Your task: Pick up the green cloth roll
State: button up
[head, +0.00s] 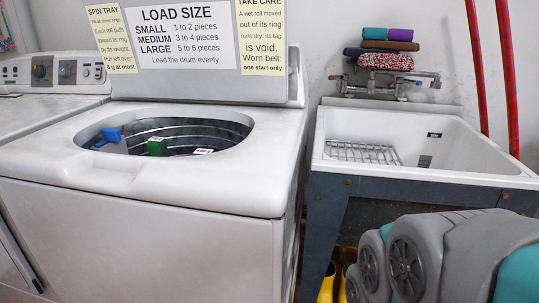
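A small green roll (157,147) stands in the open drum of the white top-loading washer (200,192). Its lower part is hidden by the drum's front rim, and a small pale mark shows on its top. A blue piece (108,136) lies to its left at the drum's edge. A white and purple tag (203,151) shows to its right; what it belongs to is hidden. My gripper is not in view; only grey and teal links of my arm show at the lower right, well away from the drum.
A white utility tub (440,169) with a wire rack (363,152) stands right of the washer. Folded or rolled cloths (386,61) are stacked above its taps. Another white machine (40,105) stands at the left. Yellow boots (327,284) are on the floor below the tub.

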aim_at(157, 146)
jog(key=j+z, duration=0.3)
jog(key=j, duration=0.2)
jog(key=j+z, duration=0.3)
jog(key=j, duration=0.25)
jog(key=j+z, duration=0.25)
jog(key=j, duration=0.25)
jog(key=k+j+z, duration=0.15)
jog(key=j+z, duration=0.15)
jog(key=j, duration=0.2)
jog(key=k+j+z, duration=0.15)
jog(key=j+z, duration=0.15)
jog(key=j, duration=0.15)
jog(key=k+j, duration=0.1)
jog(key=j, duration=0.2)
jog(key=k+j, duration=0.15)
jog(key=j, duration=0.2)
jog(key=k+j, duration=0.1)
jog(key=j, duration=0.2)
